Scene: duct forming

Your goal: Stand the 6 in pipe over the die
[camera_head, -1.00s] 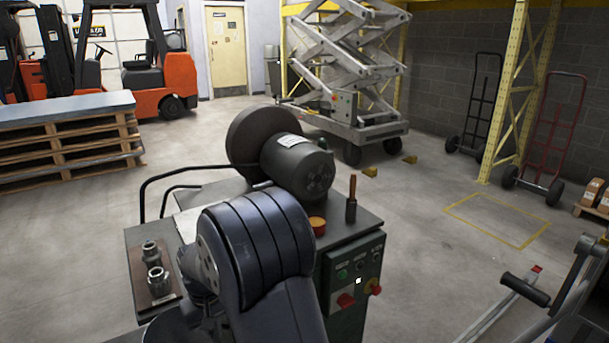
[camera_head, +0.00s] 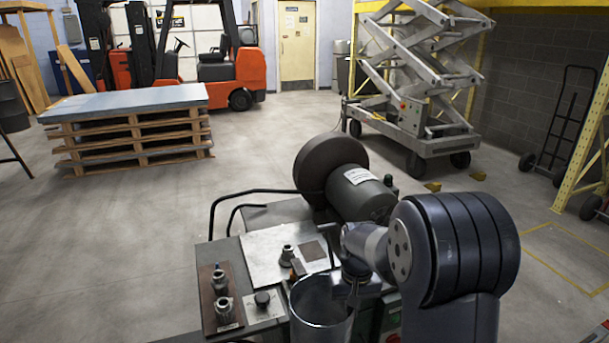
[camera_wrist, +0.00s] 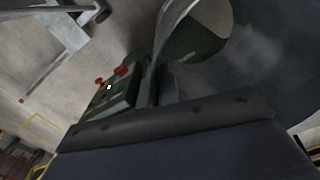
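The pipe is a shiny, open-topped metal cylinder (camera_head: 322,318) at the bottom centre of the head view, its lower end cut off by the frame. My gripper (camera_head: 350,290) is at the pipe's right rim and appears shut on its wall; the fingertips are mostly hidden. In the wrist view the pipe (camera_wrist: 240,65) fills the upper right as a large curved grey surface. A small metal die-like fitting (camera_head: 287,256) stands upright on the bench's pale plate, behind and left of the pipe. I cannot tell for certain which fitting is the die.
Two similar fittings (camera_head: 221,282) stand on a brown board at the bench's left. A black knob (camera_head: 262,299) sits close left of the pipe. A motor (camera_head: 360,192) and a bent black rail (camera_head: 225,205) rise behind. A pallet stack (camera_head: 135,140) stands beyond open floor.

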